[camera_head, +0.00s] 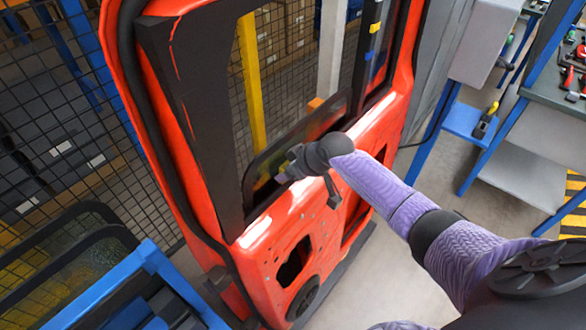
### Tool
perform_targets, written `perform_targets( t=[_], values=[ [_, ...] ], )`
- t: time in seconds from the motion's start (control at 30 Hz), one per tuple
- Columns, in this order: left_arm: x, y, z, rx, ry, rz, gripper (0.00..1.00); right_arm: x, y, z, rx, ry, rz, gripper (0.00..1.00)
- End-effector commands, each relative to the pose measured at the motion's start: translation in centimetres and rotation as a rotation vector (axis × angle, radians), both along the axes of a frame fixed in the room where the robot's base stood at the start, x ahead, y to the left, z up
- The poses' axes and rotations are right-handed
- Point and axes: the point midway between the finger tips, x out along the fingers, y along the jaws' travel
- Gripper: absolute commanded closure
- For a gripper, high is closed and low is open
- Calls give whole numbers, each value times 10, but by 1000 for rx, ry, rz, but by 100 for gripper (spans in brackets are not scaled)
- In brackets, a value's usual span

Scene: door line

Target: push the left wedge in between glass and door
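The red-orange door (262,235) stands upright in front of me, with a dark window frame. A dark-edged glass pane (300,130) sits low in the window opening, its upper edge slanting up to the right. My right arm reaches in from the right. Its gripper (284,177) is at the window sill, over the left part of the glass. The fingers are small and dark, and I cannot tell whether they are open or shut. I cannot make out the left wedge; it may be hidden by the gripper. My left gripper is not in view.
A small orange piece (316,103) shows by the glass's upper edge; I cannot tell what it is. Blue racks with dark panes (70,265) stand at lower left. A tool bench (555,110) is at right. Wire mesh (60,120) stands behind the door.

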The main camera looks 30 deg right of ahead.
Motion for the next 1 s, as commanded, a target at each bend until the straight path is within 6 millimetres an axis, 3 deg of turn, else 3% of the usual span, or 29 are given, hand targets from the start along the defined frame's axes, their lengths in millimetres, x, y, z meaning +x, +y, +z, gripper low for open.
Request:
perform_targets(
  t=[0.27, 0.3, 0.4, 0.73, 1.0],
  values=[
    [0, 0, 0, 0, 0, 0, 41, 0, 3, -2, 4, 1, 3, 100],
    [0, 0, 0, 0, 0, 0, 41, 0, 3, -2, 4, 1, 3, 24],
    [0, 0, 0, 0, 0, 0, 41, 0, 3, -1, 4, -1, 4, 3],
    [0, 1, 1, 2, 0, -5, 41, 1, 2, 3, 3, -9, 2, 0],
    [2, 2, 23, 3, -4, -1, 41, -35, -13, 45, -2, -4, 5, 0]
  ],
)
